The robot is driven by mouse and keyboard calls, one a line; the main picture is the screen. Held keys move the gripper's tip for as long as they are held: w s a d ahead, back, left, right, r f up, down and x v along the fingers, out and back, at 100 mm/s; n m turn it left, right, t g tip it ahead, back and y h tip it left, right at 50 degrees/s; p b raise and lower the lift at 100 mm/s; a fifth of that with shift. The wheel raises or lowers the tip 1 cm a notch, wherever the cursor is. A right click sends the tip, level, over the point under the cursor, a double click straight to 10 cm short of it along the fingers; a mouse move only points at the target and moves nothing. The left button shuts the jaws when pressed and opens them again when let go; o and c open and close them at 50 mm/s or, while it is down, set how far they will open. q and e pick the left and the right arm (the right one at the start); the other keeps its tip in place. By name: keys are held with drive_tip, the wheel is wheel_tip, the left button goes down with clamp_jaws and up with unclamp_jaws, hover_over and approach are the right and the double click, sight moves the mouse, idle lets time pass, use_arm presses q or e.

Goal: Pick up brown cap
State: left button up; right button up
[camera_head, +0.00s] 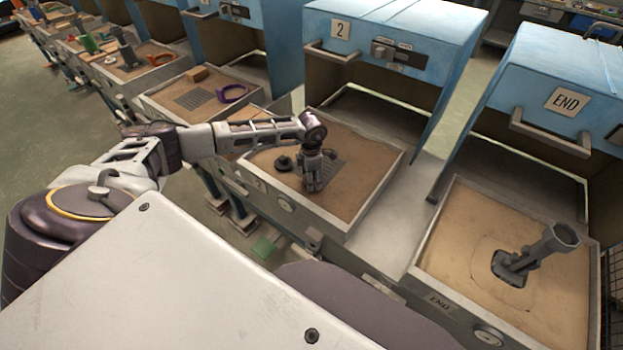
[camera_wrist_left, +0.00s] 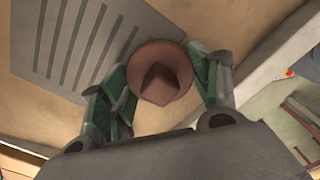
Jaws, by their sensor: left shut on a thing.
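The brown cap (camera_wrist_left: 163,75) shows in the left wrist view as a round, reddish-brown piece with a pointed raised middle. It sits between the two green-padded fingers of my left gripper (camera_wrist_left: 160,88), which are shut on it. In the head view my left gripper (camera_head: 315,183) points down over the sandy tray of station 2, near its front. The cap is hidden behind the gripper there. I cannot tell whether the cap touches the tray. My right gripper is in neither view.
A slotted grey plate (camera_wrist_left: 95,45) lies beside the gripper in the tray (camera_head: 375,200). The blue station 2 hood (camera_head: 400,30) stands behind. The END tray (camera_head: 460,265) at right holds a grey tool (camera_head: 535,255).

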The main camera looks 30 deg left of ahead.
use_arm(q)
drive_tip(key=shift+r, duration=4.8)
drive_tip(key=shift+r, duration=0.15)
